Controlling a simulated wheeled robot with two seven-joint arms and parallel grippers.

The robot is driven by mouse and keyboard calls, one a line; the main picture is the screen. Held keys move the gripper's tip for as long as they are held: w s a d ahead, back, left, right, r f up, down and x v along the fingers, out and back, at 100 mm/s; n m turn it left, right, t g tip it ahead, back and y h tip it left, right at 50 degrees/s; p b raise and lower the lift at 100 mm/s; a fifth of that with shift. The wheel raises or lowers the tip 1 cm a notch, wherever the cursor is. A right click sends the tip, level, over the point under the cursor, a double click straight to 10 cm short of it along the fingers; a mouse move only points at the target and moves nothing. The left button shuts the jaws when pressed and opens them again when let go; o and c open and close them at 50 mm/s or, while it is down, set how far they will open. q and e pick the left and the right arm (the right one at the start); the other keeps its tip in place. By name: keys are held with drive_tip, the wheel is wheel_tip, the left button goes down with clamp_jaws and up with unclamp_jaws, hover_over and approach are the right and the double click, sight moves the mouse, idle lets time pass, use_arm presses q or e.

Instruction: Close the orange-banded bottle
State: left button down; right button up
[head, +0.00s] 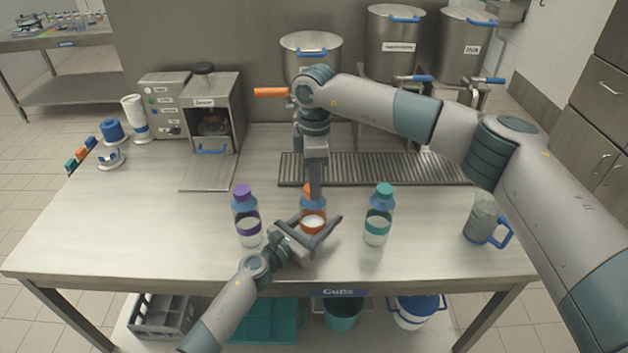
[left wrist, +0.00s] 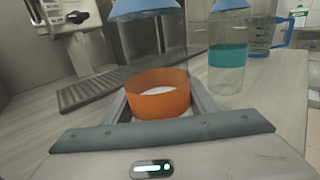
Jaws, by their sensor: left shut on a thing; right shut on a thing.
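The orange-banded bottle (head: 312,204) stands upright at the middle of the table, with a blue shoulder and pale contents. Its orange band (left wrist: 160,97) and clear body show close up in the left wrist view. My left gripper (head: 315,228) is shut around the bottle at its band, from the front. My right gripper (head: 314,183) points straight down over the bottle, shut on the orange cap (head: 306,187). The cap is at the bottle's mouth; the fingers partly hide it, and I cannot tell whether it is seated or tight.
A purple-capped bottle (head: 246,217) stands close on the left and a teal-capped bottle (head: 378,215) on the right. A mug with a blue handle (head: 482,220) is farther right. A drip grate (head: 400,168) lies behind. A dispenser machine (head: 212,115) stands at the back left.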

drive_tip(key=m, duration=0.4)
drive_tip(key=shift+m, duration=0.4)
drive_tip(key=o, duration=1)
drive_tip(key=shift+s+r, duration=0.1)
drive_tip(key=shift+r, duration=2.15)
drive_tip(key=shift+c, duration=0.3)
